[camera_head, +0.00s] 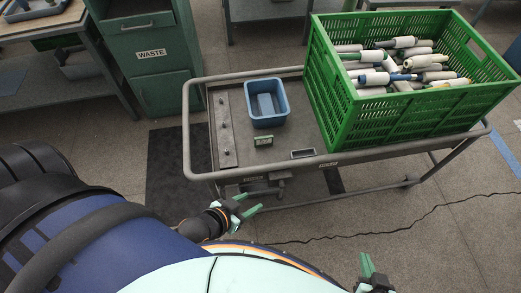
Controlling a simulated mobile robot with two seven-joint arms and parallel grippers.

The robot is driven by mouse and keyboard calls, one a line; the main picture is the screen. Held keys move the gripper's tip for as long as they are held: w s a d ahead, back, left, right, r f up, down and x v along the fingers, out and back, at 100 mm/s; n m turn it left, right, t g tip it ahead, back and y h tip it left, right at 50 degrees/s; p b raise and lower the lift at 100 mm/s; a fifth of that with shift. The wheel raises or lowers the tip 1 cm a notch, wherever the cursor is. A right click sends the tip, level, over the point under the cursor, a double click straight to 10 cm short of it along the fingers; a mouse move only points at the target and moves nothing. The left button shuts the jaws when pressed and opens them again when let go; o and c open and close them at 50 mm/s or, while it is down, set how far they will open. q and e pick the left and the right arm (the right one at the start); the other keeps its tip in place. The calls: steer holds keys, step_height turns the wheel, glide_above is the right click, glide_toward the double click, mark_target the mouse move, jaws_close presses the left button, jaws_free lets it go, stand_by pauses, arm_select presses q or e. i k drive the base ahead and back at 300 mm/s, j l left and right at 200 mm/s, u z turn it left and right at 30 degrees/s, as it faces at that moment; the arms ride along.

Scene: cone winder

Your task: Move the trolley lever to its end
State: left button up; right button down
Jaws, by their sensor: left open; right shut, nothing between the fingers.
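The grey trolley (232,172) stands in front of me, its tubular rim toward me. A small dark part (282,181) hangs under its near edge, beside a label; I cannot tell whether it is the lever. My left gripper (250,204) has green fingers, spread apart and empty, just below and in front of the near edge, left of that part. My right gripper (368,268) is at the bottom of the picture, well short of the trolley; its green fingers are together and empty. Neither gripper touches the trolley.
A green waste cabinet (156,68) stands behind left. A black cable (430,212) crosses the open floor.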

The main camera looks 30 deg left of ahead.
mark_target(281, 183)
steer(key=k+j, duration=0.15)
steer(key=j, duration=0.2)
steer(key=k+j, duration=0.15)
steer(key=j, duration=0.2)
steer(key=k+j, duration=0.15)
steer(key=j, duration=0.2)
steer(key=k+j, duration=0.15)
steer(key=j, duration=0.15)
steer(key=k+j, duration=0.15)
steer(key=j, duration=0.2)
